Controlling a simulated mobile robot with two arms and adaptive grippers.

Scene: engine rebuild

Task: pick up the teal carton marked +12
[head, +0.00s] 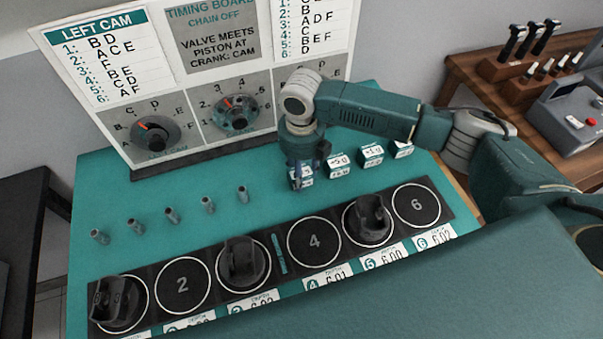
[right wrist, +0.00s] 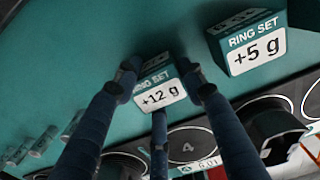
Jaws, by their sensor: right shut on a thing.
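The teal carton marked +12 g (right wrist: 160,92) has a white label reading RING SET and sits between my right gripper's fingers in the right wrist view. In the head view, the right gripper (head: 301,176) points down at the left end of the carton row and hides much of that carton. The right gripper (right wrist: 163,85) is shut on the +12 carton, with fingers at both its sides. I cannot tell whether the carton is clear of the teal bench top. My left gripper is not in view.
The +5 g carton (right wrist: 255,45) stands close beside; two more cartons (head: 371,156) (head: 402,149) stand to the right. A black strip of numbered bores (head: 182,285), some holding pistons, lies in front. Several pegs (head: 171,215) stand left. The timing board (head: 213,40) rises behind.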

